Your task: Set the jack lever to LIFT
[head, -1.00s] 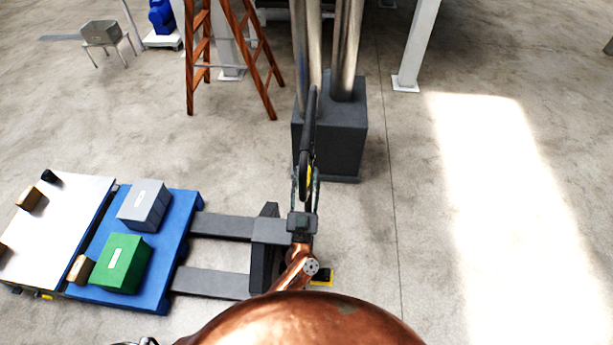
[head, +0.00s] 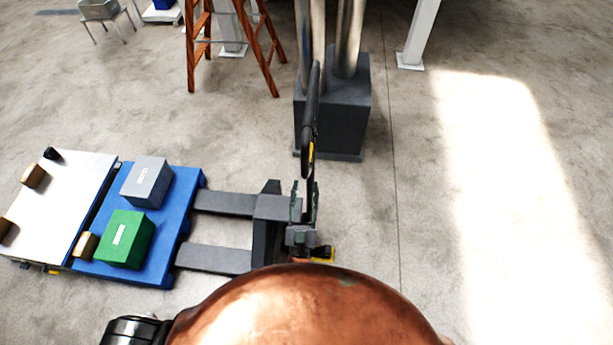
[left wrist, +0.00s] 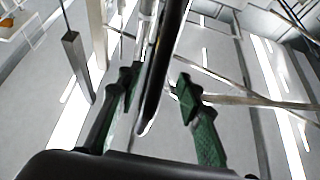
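The pallet jack's long black handle (head: 312,100) rises in the middle of the head view, with a small yellow part (head: 311,152), perhaps the lever, near its loop. The lever's setting cannot be read. The lever is not clear in the wrist view. My right gripper is not in view.
The jack's grey forks (head: 215,259) reach left to a blue pallet (head: 158,268) carrying a green box (head: 125,238) and a grey box (head: 147,181). A dark column base (head: 335,115) stands behind the handle. An orange ladder (head: 199,50) is behind. The right floor is clear.

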